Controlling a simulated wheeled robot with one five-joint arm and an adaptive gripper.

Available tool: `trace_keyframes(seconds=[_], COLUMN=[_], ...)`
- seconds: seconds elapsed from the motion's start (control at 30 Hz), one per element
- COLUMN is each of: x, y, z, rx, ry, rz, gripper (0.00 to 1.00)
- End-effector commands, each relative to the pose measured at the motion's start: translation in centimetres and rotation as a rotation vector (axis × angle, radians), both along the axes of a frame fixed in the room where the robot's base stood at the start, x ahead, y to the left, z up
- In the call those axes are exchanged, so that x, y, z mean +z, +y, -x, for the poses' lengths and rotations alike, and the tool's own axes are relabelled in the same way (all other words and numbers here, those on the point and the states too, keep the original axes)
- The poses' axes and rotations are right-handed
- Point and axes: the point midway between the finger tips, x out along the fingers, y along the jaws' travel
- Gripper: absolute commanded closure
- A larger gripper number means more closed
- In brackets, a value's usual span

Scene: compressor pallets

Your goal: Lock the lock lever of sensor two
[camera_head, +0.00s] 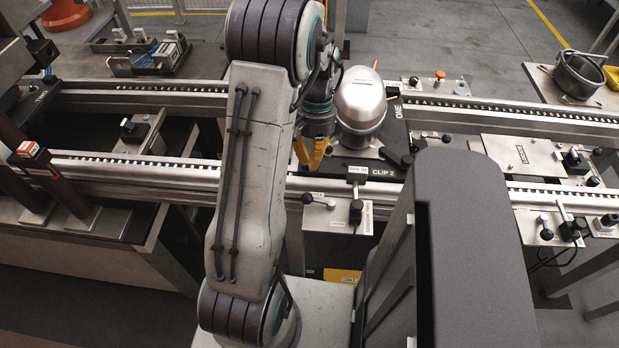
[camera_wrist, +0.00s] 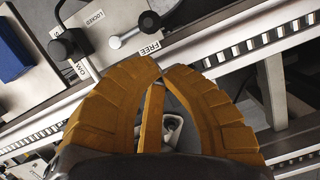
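The lock lever (camera_wrist: 131,32), a bright metal rod with a black knob, sits on a light plate in the wrist view. Its knob is nearer the FREE label (camera_wrist: 150,48) than the LOCKED label (camera_wrist: 95,19). A black sensor part (camera_wrist: 62,47) stands left of it, beside a partly readable label that may say TWO. In the head view the lever (camera_head: 318,201) lies left of the black sensor (camera_head: 356,210) on the front rail's plate. My gripper (camera_wrist: 163,67) has its orange fingertips together, empty, apart from the lever. In the head view my gripper (camera_head: 310,160) hangs above the rail.
A similar lever station (camera_head: 562,228) is at the right. A blue block (camera_wrist: 11,52) lies at the wrist view's left edge. The conveyor rail (camera_wrist: 245,50) runs diagonally there.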

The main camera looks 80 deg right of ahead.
Motion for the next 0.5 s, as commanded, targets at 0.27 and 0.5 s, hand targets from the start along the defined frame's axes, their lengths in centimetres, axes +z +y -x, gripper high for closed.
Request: trace_keyframes(seconds=[0.27, 0.5], x=[-4.1, -6.0], y=[1.0, 1.4], z=[-0.1, -0.2], rx=[0.0, 0.0], ry=[0.0, 0.0], rz=[-0.004, -0.002], gripper=[1.0, 1.0])
